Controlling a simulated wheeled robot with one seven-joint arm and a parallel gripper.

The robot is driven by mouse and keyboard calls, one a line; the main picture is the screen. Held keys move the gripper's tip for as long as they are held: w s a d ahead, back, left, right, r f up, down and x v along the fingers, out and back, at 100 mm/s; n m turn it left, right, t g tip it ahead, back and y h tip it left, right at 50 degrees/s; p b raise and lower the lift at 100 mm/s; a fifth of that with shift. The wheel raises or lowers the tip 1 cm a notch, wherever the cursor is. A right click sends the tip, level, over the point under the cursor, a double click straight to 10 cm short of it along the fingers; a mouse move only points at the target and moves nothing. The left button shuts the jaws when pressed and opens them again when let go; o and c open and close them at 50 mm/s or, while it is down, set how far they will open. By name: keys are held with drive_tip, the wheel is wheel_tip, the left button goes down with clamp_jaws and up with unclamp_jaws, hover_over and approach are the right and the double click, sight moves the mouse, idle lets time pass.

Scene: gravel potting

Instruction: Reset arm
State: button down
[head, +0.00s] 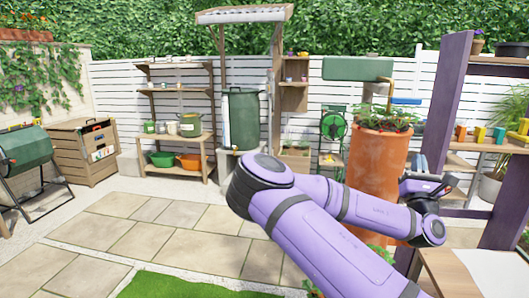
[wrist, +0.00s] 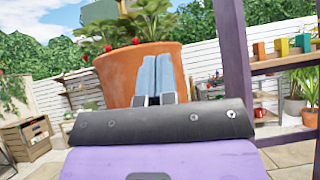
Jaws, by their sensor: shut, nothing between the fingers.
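My purple arm reaches across the right half of the head view, with its elbow at the centre and its forearm folded back to the right. My gripper (wrist: 157,60) shows in the wrist view as two blue-grey fingers side by side, shut and empty. In the wrist view its fingers overlap the front of a tall terracotta planter (wrist: 118,78); I cannot tell whether they touch it. The planter also shows in the head view (head: 372,158), behind the arm. Strawberry plants (wrist: 125,27) with red fruit grow in its top.
A purple shelf post (head: 445,105) and a shelf with small coloured blocks (head: 480,134) stand close on the right. A wooden bench (head: 445,268) is at the lower right. A green barrel (head: 241,118) stands at the back. Paving (head: 150,240) at the left is clear.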

drive_tip(key=s+d+f+m+g+h, duration=0.15)
drive_tip(key=d+f+m+g, duration=0.25)
drive_tip(key=f+m+g, duration=0.5)
drive_tip(key=s+d+f+m+g+h, duration=0.1)
drive_tip(key=d+f+m+g+h, duration=0.2)
drive_tip(key=m+g, duration=0.75)
drive_tip(key=s+a+r+m+t+y, duration=0.1)
drive_tip(key=s+a+r+m+y, duration=0.35)
drive_tip(key=a+y, duration=0.35)
drive_tip(key=s+a+r+m+t+y, duration=0.1)
drive_tip(key=s+a+r+m+y, duration=0.4)
drive_tip(key=a, duration=0.4)
drive_tip(key=s+a+r+m+g, duration=0.1)
drive_tip(key=s+a+r, duration=0.2)
drive_tip(key=s, duration=0.5)
drive_tip(key=s+a+r+m+g, duration=0.1)
drive_tip(key=s+a+r, duration=0.2)
drive_tip(key=s+r, duration=0.3)
drive_tip(key=s, duration=0.3)
drive_tip(key=shift+s+a, duration=0.15)
drive_tip(key=shift+a, duration=0.15)
drive_tip(key=shift+y, duration=0.25)
